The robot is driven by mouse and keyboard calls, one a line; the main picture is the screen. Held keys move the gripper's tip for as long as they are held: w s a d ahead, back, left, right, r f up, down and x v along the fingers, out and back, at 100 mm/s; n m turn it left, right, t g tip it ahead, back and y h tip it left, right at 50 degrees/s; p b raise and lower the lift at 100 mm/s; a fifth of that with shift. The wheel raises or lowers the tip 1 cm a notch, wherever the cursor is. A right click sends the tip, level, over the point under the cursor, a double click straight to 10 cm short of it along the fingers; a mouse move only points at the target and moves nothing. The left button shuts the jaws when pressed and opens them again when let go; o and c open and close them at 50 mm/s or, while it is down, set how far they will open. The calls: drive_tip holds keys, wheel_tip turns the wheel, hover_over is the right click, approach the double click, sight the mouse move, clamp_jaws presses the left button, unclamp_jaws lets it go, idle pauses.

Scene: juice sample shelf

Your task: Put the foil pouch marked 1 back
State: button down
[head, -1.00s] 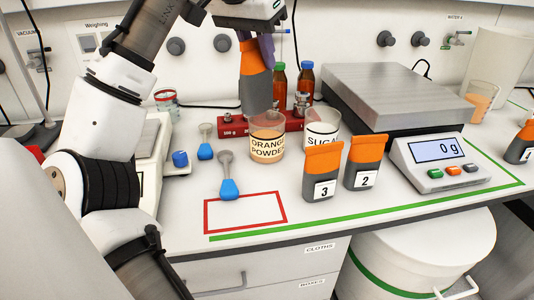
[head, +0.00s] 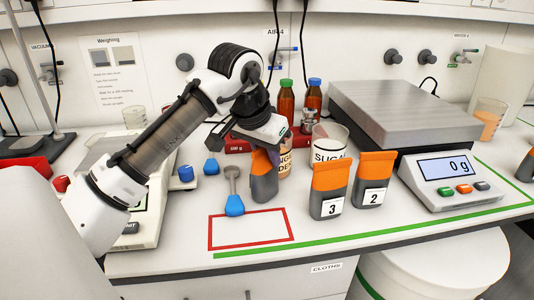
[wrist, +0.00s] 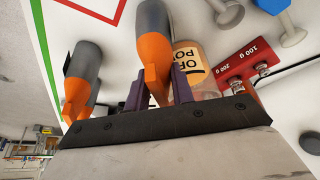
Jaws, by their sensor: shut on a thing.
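My gripper (head: 258,146) is shut on a grey foil pouch with an orange top (head: 264,182), gripping it by the orange end. No number shows on this pouch. It hangs nearly upright in front of the orange powder jar (head: 285,165), right of a blue scoop; whether its base touches the bench I cannot tell. In the wrist view the pouch (wrist: 153,50) sits between the purple fingers (wrist: 158,92). Pouch 3 (head: 330,190) and pouch 2 (head: 373,180) stand side by side to the right. A red outlined rectangle (head: 211,232) on the bench is empty.
The blue scoop (head: 235,205) lies just behind the red outline. A sugar jar (head: 329,142), a red weight block (head: 238,146) and two brown bottles (head: 286,100) stand behind. A scale (head: 455,168) reads 0 g at right. A green line (head: 350,237) runs along the front.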

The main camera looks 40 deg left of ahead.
drive_tip(key=shift+f, duration=0.2)
drive_tip(key=c, duration=1.2)
unclamp_jaws()
drive_tip(key=shift+r, duration=0.1)
drive_tip(key=v, duration=1.2)
drive_tip(key=shift+r, duration=0.1)
